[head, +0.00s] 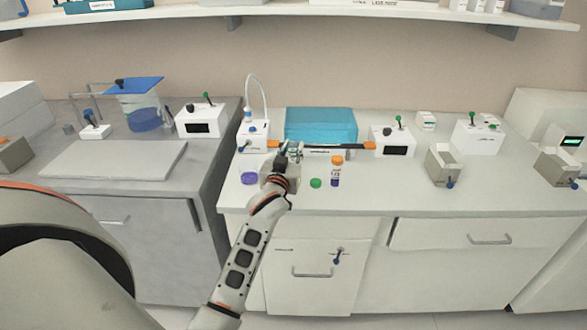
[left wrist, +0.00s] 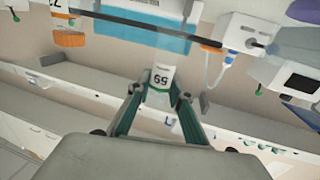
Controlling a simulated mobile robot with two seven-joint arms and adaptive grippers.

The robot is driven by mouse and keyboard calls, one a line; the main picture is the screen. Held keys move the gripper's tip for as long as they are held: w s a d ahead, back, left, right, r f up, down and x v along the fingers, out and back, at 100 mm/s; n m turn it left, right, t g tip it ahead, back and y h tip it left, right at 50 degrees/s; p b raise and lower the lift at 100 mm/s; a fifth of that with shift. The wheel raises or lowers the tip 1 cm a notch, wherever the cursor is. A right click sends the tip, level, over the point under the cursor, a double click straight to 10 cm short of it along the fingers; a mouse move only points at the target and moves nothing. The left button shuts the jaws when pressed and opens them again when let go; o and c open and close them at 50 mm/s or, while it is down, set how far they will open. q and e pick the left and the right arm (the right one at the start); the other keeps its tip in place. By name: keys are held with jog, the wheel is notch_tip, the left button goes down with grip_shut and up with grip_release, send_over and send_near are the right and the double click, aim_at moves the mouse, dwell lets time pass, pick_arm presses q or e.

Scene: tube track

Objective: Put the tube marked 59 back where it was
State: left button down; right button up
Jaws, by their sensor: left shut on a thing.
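My left gripper (head: 292,150) is over the middle bench. In the left wrist view its fingers (left wrist: 160,95) are shut on a white-labelled tube (left wrist: 160,76). The label is upside down there and appears to read 59. The lower part of the tube is hidden by the fingers. In the head view the held tube is too small to make out. Another tube with an orange cap (head: 337,160) stands on the bench to the right of the gripper. My right gripper is not in view.
A dark bar with orange ends (head: 340,145) runs behind the gripper, before a blue translucent box (head: 320,122). A purple cap (head: 249,178) and a green cap (head: 316,183) lie near the gripper. White devices (head: 391,141) stand along the back.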

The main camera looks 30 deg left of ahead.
pick_arm(q)
notch_tip(320, 180, down, 5)
jog(key=shift+f+b, duration=0.1)
jog(key=shift+b, duration=0.55)
jog(key=shift+f, duration=0.35)
jog(key=shift+f, duration=0.1)
jog(key=c, duration=1.8)
grip_release()
